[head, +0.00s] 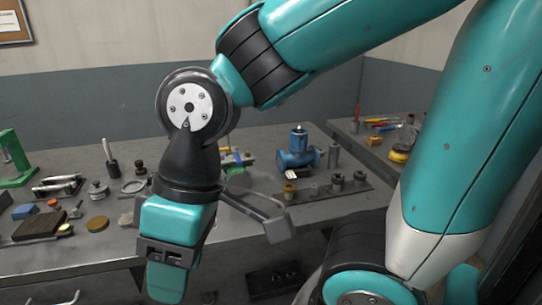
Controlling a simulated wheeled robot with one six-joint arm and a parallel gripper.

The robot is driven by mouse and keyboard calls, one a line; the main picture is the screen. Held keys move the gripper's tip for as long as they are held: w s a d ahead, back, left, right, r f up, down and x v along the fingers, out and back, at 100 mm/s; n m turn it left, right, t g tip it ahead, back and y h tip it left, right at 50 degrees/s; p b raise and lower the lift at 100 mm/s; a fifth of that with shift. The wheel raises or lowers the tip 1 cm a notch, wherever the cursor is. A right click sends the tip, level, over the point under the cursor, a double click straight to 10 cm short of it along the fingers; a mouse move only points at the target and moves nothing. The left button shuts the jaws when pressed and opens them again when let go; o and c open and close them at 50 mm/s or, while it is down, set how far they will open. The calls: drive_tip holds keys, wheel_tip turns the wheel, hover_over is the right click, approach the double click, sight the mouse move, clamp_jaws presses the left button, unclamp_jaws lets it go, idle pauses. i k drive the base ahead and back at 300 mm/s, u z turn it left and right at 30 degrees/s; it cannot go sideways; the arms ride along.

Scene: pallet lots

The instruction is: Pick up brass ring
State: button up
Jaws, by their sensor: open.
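A small brass-coloured piece (290,188), ring-like in outline, stands at the left end of a dark rail of cylindrical parts, right of my gripper. A flat brass-coloured disc (97,224) lies near the table's front left; I cannot make out a hole in it. I cannot tell for sure which of the two is the brass ring. My gripper (203,222) is open over the middle of the table, between them. Its right finger shows in front of the rail, apart from the brass piece in the picture; my wrist hides most of the other finger and the table behind.
The grey table (130,248) holds a blue valve-like fitting (298,152), a green press-like stand (15,160), a dark wooden block (40,225) and a pale ring (133,186). A second table with tools stands at the right. Some bare surface shows along the front edge.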

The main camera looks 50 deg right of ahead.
sight(292, 191)
drive_tip(key=i, duration=1.25)
drive_tip(key=z, duration=2.25)
drive_tip(key=k, duration=0.5)
drive_tip(key=u, duration=1.1)
drive_tip(key=i, duration=0.3)
drive_tip(key=z, duration=1.8)
